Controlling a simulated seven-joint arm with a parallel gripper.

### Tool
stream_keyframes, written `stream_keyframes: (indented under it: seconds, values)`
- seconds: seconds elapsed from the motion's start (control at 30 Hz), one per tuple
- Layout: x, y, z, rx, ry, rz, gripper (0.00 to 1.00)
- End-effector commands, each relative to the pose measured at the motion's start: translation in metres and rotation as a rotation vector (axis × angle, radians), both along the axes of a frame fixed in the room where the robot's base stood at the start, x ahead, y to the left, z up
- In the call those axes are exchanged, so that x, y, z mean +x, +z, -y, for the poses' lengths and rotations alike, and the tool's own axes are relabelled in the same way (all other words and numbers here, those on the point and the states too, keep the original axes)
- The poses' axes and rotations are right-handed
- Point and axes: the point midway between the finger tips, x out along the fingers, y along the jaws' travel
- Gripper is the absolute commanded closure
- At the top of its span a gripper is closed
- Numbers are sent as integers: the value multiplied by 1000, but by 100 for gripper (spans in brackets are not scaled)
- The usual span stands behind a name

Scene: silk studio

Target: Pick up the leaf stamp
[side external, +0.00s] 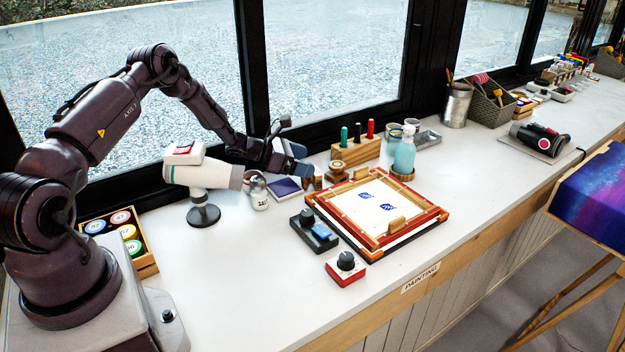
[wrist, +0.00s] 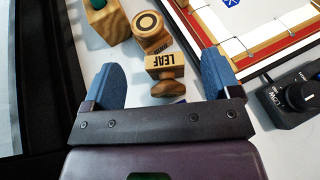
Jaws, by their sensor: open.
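The leaf stamp (wrist: 166,62) is a small wooden block with LEAF printed on its side and a rounded wooden handle pointing towards me in the wrist view. My gripper (wrist: 161,58) is open, with one blue finger on each side of the stamp. Gaps show between the stamp and both fingers, wider on the left. In the side view my gripper (side external: 299,160) is low over the counter, beside small wooden pieces partly hidden by the fingers.
Another wooden stamp with a ring mark (wrist: 152,30) stands just beyond the leaf stamp. A wooden marker block (side external: 357,151) is behind. The framed screen (side external: 430,218) and a black control box (side external: 313,232) lie to the right. A blue pad (side external: 284,188) and salt jar (side external: 259,194) are left.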

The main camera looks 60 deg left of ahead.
Motion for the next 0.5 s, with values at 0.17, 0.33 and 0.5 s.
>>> stream_keyframes:
  seconds: [0.17, 0.33, 0.5]
  values:
    - [-1, -30, 1, 0, -3, -3, 17]
    - [19, -41, 8, 3, -4, 0, 17]
    - [26, -43, 11, 2, -3, -1, 17]
